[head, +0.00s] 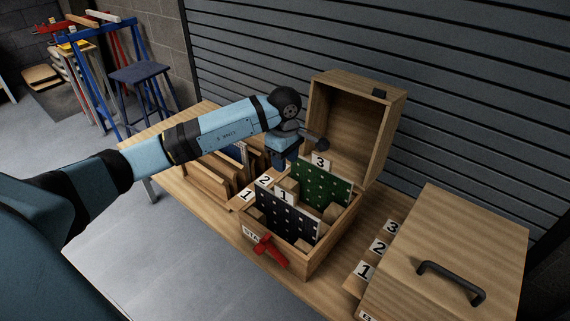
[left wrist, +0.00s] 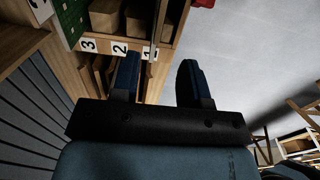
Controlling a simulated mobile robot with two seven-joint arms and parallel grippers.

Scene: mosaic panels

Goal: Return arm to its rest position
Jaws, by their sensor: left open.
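My left arm reaches in from the left over the wooden table (head: 300,291), its blue links stretched out. My left gripper (head: 279,160) is above the slotted wooden rack, just left of the open wooden box (head: 314,264). In the left wrist view the two dark blue fingers (left wrist: 158,80) stand apart with nothing held between them. A green panel (head: 322,182) and a dark panel (head: 285,217) stand upright in the open box. My right gripper is not in view.
The box's raised lid (head: 356,129) stands behind the panels. A red latch-like piece (head: 269,249) is at its front. A wooden case (head: 450,235) with a black handle is at the right. A blue stool (head: 140,75) and trestles stand at back left.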

